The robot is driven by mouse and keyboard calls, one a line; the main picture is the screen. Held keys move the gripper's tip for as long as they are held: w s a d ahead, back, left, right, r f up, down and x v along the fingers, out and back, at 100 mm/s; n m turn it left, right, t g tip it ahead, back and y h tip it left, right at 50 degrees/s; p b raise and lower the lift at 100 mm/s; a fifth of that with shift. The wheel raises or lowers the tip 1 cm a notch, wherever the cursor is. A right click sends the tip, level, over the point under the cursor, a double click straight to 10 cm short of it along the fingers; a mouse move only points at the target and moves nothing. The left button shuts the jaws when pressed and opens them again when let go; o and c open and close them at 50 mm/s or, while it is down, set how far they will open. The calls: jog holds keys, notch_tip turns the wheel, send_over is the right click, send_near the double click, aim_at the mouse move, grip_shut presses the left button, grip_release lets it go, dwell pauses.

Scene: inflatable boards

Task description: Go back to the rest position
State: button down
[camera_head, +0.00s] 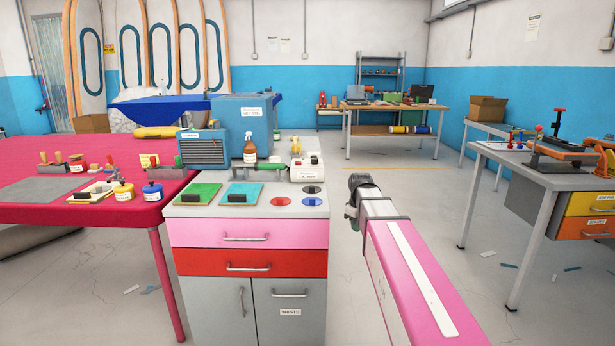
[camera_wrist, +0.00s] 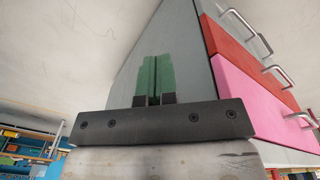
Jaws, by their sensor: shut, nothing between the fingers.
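My gripper (camera_wrist: 153,80) shows in the wrist view with its two green fingers side by side and shut, nothing between them. In the head view, my pink arm reaches forward to the right of the grey cabinet, and its dark end shows beside the cabinet's right side. The fingertips are hard to make out there. The cabinet (camera_head: 250,212) has a pink drawer (camera_head: 200,232), a red drawer (camera_head: 200,262) and grey doors below. In the wrist view, the cabinet's grey side (camera_wrist: 185,40) and drawer fronts fill the upper right, close to my gripper.
A red table (camera_head: 60,212) with tools and small pots stands left of the cabinet. A grey workbench (camera_head: 490,150) with a clamp device stands at the right. A wooden table (camera_head: 395,107) is at the back. The floor (camera_head: 440,190) between arm and workbench is mostly clear, with small scraps.

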jog(key=s+f+m, duration=0.8)
jog(key=s+f, duration=1)
jog(key=s, duration=0.1)
jog(key=shift+s+d+f+m+g, duration=0.15)
jog(key=shift+s+d+m+g, duration=0.15)
jog(key=shift+d+g, duration=0.1)
